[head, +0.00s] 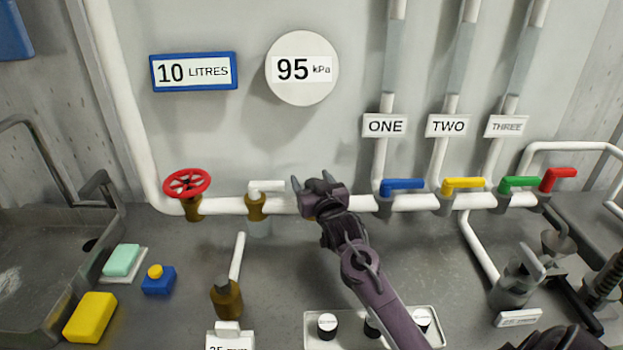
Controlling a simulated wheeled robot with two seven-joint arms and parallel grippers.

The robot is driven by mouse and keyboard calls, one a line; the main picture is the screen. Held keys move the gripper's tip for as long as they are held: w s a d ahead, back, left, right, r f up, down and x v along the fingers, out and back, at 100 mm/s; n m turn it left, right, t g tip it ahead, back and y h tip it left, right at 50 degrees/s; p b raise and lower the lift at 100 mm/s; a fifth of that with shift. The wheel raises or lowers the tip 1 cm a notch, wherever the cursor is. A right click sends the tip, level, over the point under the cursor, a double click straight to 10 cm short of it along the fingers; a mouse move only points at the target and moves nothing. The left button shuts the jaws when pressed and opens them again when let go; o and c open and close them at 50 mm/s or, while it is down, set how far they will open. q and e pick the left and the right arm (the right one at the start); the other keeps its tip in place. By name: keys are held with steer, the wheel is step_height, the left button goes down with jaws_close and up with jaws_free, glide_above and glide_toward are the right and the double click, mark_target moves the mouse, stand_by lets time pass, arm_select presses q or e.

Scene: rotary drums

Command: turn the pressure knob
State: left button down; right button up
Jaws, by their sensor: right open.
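No part in view is labelled as the pressure knob. A round white gauge (302,42) on the back wall reads 95 kPa. A red handwheel (187,183) sits on a brass valve at the left of the white pipe. A white lever (267,186) sits on another brass valve to its right. My right gripper (313,181) is open and empty, just right of the white lever, in front of or over the pipe. It looks apart from the lever, but the depth is hard to tell. My left gripper is not in view.
Blue (404,186), yellow (464,185), green (519,184) and red (560,177) levers line the pipe at right. A tray (436,338) with black-and-white knobs is partly behind my arm. A yellow sponge (91,317), soap and a blue block lie left, beside a sink.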

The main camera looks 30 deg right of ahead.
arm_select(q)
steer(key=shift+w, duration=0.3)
arm_select(e)
steer(key=shift+w, duration=0.1)
steer(key=c, duration=1)
steer(key=shift+o, duration=0.2)
steer(key=shift+n+y, duration=0.4)
steer(key=shift+y, duration=0.2)
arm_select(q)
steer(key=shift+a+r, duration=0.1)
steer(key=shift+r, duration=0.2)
arm_select(e)
steer(key=shift+n+y, duration=0.3)
steer(key=shift+y, duration=0.1)
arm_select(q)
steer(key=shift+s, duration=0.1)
arm_select(e)
steer(key=shift+a, duration=0.1)
steer(key=o, duration=1)
steer(key=shift+c, duration=0.2)
